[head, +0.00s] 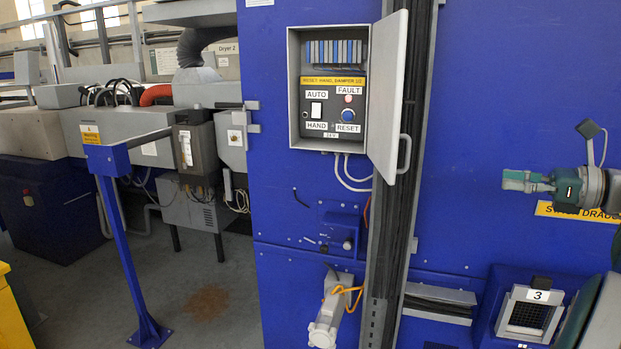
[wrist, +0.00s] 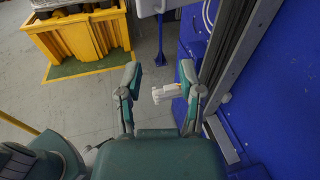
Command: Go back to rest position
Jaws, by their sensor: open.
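My gripper (head: 514,180) is at the right of the head view, in front of the blue panel, with its fingers pointing left. In the wrist view my gripper (wrist: 160,73) shows two teal and grey fingers spread wide apart, with nothing between them. It is apart from the open control box (head: 332,98), which is left of it in the head view. The box door (head: 388,90) stands open. The box holds a row of breakers, a white switch, a lit fault lamp and a blue reset knob (head: 348,115).
A vertical cable channel (head: 402,200) runs beside the box door. A pale cylindrical fitting (head: 326,322) juts out below the box. A blue post (head: 122,250) stands on the floor at left. A yellow container (wrist: 62,42) stands beyond open floor in the wrist view.

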